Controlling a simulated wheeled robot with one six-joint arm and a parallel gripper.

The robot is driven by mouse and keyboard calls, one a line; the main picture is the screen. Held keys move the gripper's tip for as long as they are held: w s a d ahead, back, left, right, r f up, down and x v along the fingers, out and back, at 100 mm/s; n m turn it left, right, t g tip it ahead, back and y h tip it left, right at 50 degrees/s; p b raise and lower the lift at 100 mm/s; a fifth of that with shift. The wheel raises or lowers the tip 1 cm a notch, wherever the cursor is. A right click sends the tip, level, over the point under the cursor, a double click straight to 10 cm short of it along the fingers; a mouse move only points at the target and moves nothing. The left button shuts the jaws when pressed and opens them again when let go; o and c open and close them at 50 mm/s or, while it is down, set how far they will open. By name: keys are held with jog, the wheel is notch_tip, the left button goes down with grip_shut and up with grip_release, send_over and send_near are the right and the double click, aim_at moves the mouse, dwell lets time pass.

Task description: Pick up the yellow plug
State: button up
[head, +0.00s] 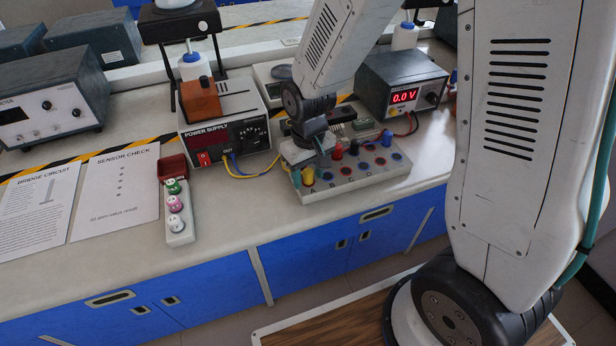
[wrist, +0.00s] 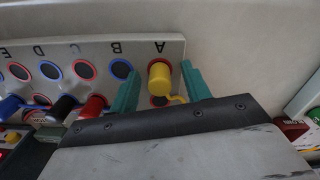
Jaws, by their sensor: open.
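The yellow plug (wrist: 159,76) stands in the socket marked A on the light grey socket board (wrist: 195,47), at the end of the board's front row. In the head view the yellow plug (head: 308,176) shows at the board's front left corner. My gripper (wrist: 159,88) is open, with one teal finger on each side of the yellow plug. Small gaps show between the plug and both fingers. In the head view my gripper (head: 308,158) is over the left part of the board and partly hidden by my wrist.
Red (wrist: 93,107), black (wrist: 62,107) and blue plugs stand close by on the board. A power supply (head: 225,138) with blue and yellow leads is left of the board. The bench in front is clear.

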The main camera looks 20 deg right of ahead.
grip_shut()
dwell(0.3)
